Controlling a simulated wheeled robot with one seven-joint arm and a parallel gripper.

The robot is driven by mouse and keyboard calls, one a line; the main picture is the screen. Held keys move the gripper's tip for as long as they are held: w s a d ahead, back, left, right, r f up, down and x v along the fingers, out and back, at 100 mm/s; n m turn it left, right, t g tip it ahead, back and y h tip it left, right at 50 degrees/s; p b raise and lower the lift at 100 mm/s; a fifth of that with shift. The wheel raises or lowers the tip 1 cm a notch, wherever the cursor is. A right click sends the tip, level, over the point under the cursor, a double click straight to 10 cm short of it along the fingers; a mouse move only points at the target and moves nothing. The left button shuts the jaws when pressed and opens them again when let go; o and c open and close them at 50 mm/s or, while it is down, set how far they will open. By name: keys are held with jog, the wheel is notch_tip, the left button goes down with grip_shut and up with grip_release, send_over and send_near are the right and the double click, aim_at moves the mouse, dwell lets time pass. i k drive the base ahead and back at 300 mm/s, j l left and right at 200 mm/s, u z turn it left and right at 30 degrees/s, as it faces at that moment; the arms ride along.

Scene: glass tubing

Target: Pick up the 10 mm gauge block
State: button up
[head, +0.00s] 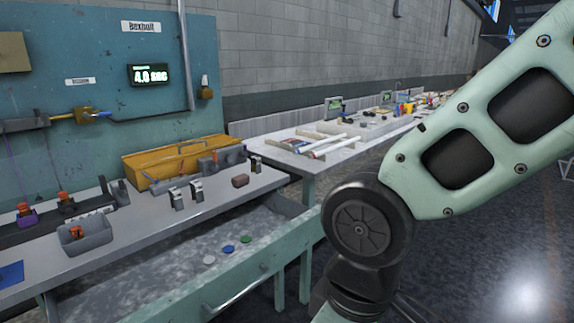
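I cannot tell for sure which thing is the 10 mm gauge block. Two small upright grey metal pieces, one (197,190) and another (176,199) to its left, stand on the workbench (150,232) in front of the yellow toolbox. A small brown block (240,180) lies to their right. No markings are readable on any of them. My arm fills the right side of the head view, and its gripper is out of the picture.
A yellow toolbox (180,160) stands at the back of the bench. A grey bin (86,238) holding an orange item sits at left, near a blue mat (11,273). Three small discs lie on a lower surface. A second table (330,160) behind carries tubes and other items.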

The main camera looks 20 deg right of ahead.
aim_at(256, 164)
jog(key=i+l, duration=0.25)
jog(key=i, duration=0.3)
jog(key=i+l+z, duration=0.15)
jog(key=i, duration=0.4)
jog(key=i+l, duration=0.3)
jog(key=i, duration=0.3)
jog(key=i+l+z, duration=0.1)
jog(key=i, duration=0.45)
jog(key=l, duration=0.1)
